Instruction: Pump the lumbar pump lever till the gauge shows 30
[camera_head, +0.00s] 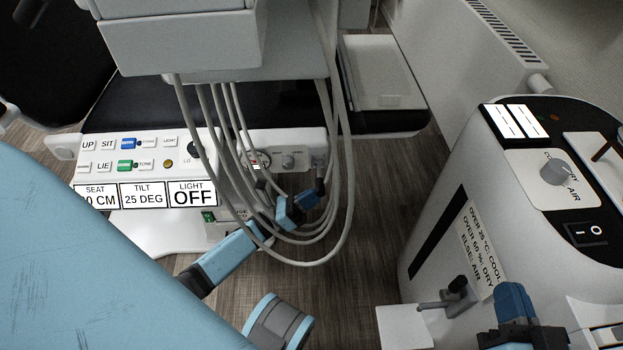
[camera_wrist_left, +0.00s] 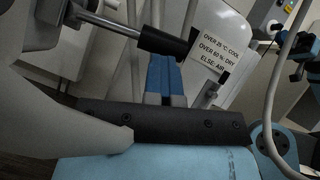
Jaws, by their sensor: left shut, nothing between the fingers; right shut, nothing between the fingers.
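The lumbar pump lever appears to be the short lever with a black grip (camera_head: 320,186) at the right end of the white control panel. In the left wrist view its grip (camera_wrist_left: 162,41) sits on a metal rod. A small round gauge (camera_head: 263,159) is on the panel, partly behind hoses; its reading is too small to tell. My left gripper (camera_head: 303,203) is shut and empty, its fingertips close below the grip; I cannot tell whether they touch. My shut left fingers (camera_wrist_left: 165,78) also show there. My right gripper (camera_head: 516,305) is shut and empty near the machine at right.
Grey hoses (camera_head: 345,190) hang in loops around my left gripper. A white machine (camera_head: 430,230) with a dial and switch stands at right, with a small lever (camera_head: 456,288) on its side. Wood floor lies between.

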